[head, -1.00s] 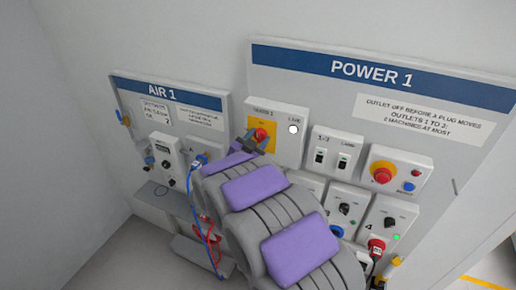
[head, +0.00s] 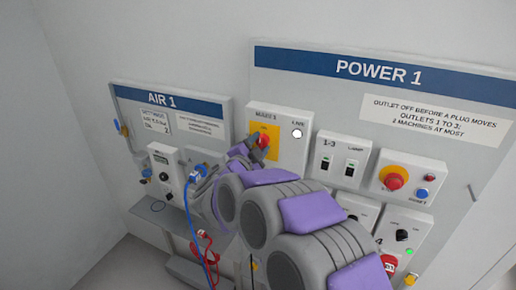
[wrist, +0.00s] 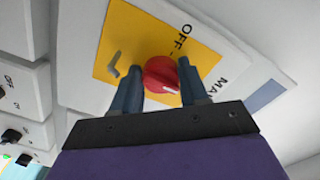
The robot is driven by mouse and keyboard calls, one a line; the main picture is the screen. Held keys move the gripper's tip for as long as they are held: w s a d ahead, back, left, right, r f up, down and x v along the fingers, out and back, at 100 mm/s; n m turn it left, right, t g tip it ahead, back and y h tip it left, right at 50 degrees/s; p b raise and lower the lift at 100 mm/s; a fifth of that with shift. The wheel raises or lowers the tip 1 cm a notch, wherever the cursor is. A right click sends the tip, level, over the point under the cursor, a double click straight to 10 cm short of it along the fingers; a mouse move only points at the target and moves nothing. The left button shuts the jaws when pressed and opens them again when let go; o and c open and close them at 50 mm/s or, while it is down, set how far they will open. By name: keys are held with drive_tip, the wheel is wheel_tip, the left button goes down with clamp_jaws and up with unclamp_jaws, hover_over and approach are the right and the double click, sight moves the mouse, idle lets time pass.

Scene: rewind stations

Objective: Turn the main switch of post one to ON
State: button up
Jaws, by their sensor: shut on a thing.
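The main switch is a red rotary knob (wrist: 162,75) on a yellow plate (wrist: 119,48), which carries the word OFF in the wrist view. In the head view the red knob (head: 263,141) shows on the yellow plate of a white box (head: 291,149) at the left of the POWER 1 panel. My gripper (wrist: 160,82) has one finger on each side of the knob and is shut on it. A white mark on the knob's front shows between the fingers. A white round lamp (head: 297,133) marked LIVE is on the same box.
Right of the box are a two-switch box (head: 342,160) and a red emergency button (head: 393,178). The AIR 1 panel (head: 211,107), with blue and red hoses, is at the left. My arm hides the lower middle of the power panel.

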idle(0.3)
drive_tip(key=o, duration=1.1)
drive_tip(key=shift+c, duration=0.2)
drive_tip(key=p+v, duration=0.1)
drive_tip(key=v, duration=1.6)
drive_tip(key=shift+a, duration=0.2)
